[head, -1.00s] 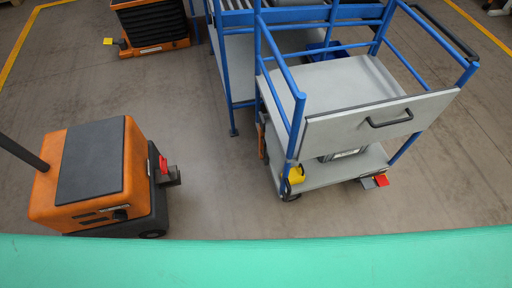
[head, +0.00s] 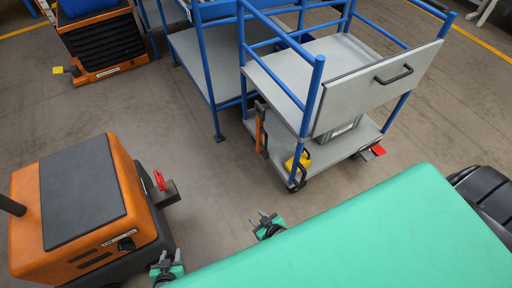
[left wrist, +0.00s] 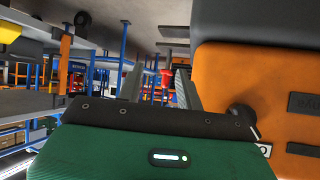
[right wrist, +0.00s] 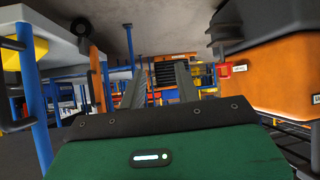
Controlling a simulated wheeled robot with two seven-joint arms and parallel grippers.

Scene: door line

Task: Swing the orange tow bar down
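The orange tow bar (head: 260,128) stands upright against the near left end of the grey and blue cart (head: 300,85). An orange piece that looks like the bar also shows at the upper left in the left wrist view (left wrist: 66,48). My right gripper (head: 267,216) is open and empty, below the bar in the head view and apart from it. My left gripper (head: 170,258) is open and empty, beside the front corner of the orange tug. Both wrist views show spread fingers with nothing between them.
The orange tug (head: 130,215) with a red-levered hitch (head: 160,182) stands at left. A yellow piece (head: 297,160) sits low on the cart near a wheel. Another orange machine (head: 100,50) is at the back left. Floor between tug and cart is clear.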

